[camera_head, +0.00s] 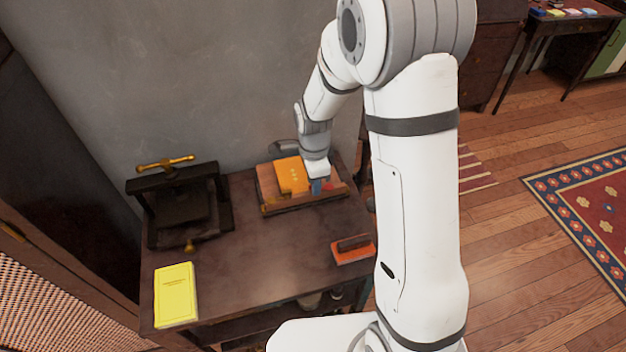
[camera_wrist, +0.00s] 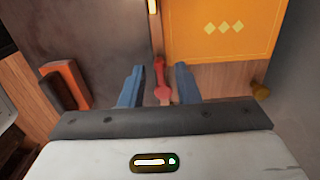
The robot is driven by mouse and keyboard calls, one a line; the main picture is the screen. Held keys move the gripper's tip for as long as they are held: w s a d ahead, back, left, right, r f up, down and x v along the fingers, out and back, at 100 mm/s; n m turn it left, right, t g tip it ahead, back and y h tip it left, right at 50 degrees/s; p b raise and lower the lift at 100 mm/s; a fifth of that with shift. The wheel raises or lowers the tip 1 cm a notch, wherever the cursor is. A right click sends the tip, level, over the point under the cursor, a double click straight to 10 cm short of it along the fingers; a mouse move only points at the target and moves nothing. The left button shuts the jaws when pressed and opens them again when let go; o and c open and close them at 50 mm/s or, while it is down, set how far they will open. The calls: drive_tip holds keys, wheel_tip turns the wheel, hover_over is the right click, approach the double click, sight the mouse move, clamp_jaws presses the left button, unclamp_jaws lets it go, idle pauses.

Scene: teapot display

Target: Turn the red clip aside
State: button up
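The red clip (camera_wrist: 160,78) is a small narrow piece with rounded ends on a wooden frame (camera_head: 266,203), beside an orange board with pale diamonds (camera_wrist: 222,30). In the wrist view the clip lies between the two blue fingers of my gripper (camera_wrist: 158,84), with a gap on both sides. My gripper is open. In the head view my gripper (camera_head: 318,186) is low over the front of the frame and the orange board (camera_head: 290,176) is behind it. The clip is mostly hidden there.
An orange-red block with a dark top (camera_head: 352,250) lies at the table's right edge. A black press with a brass handle (camera_head: 180,205) stands at left. A yellow book (camera_head: 176,294) lies front left. The middle of the table (camera_head: 265,250) is clear. A wall is behind.

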wheel_tip(320, 180, up, 8)
drive_tip(key=shift+f, duration=0.15)
idle(0.6)
